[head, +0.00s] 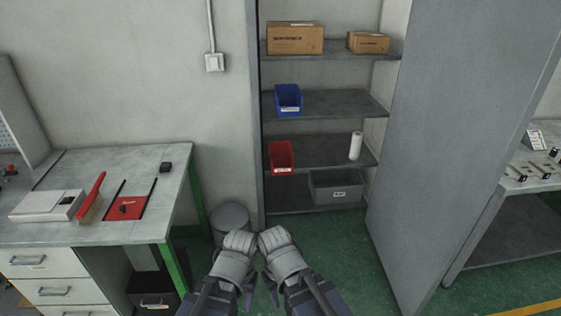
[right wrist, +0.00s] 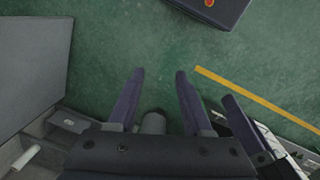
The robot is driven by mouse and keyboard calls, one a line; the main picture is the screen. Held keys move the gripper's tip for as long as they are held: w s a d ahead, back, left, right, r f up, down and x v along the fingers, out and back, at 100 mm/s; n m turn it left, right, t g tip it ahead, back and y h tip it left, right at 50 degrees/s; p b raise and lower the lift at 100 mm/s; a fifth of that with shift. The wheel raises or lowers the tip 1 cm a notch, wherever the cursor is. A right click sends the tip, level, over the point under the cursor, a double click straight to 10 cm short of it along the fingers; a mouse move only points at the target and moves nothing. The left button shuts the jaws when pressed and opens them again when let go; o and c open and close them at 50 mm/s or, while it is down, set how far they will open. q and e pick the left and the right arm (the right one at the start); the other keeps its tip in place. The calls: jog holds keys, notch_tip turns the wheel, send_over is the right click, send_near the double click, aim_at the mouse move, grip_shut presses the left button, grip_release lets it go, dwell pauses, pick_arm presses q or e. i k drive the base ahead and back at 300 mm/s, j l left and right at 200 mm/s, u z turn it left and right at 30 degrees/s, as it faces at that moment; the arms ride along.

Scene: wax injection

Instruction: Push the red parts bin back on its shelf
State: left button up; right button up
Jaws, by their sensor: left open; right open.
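The red parts bin (head: 281,157) stands upright on the third shelf down of the open cabinet, at the left side, with its white label facing out. Its front is at about the shelf's front edge; I cannot tell how far it overhangs. My left gripper (head: 248,296) and right gripper (head: 270,292) are side by side at the bottom middle of the head view, in front of and below the shelf, apart from the bin. In the right wrist view my right gripper (right wrist: 159,73) is open and empty above the green floor. The bin is not visible there.
A white roll (head: 356,146) stands right of the bin on the same shelf (head: 325,155). A blue bin (head: 288,98) is above and a grey bin (head: 336,187) below. The cabinet door (head: 450,120) stands open at right. A workbench (head: 120,225) is at left, a waste bin (head: 229,217) before the cabinet.

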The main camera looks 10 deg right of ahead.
aim_at(282, 159)
jog(key=i+u, duration=0.1)
jog(key=i, duration=0.4)
jog(key=i+l+u, duration=0.1)
jog(key=i, duration=0.4)
jog(key=i+l+u, duration=0.1)
jog(key=i+l, duration=0.15)
jog(key=i, duration=0.25)
jog(key=i+l+u, duration=0.1)
jog(key=i, duration=0.4)
jog(key=i+l+u, duration=0.1)
jog(key=i+l, duration=0.2)
jog(key=i, duration=0.2)
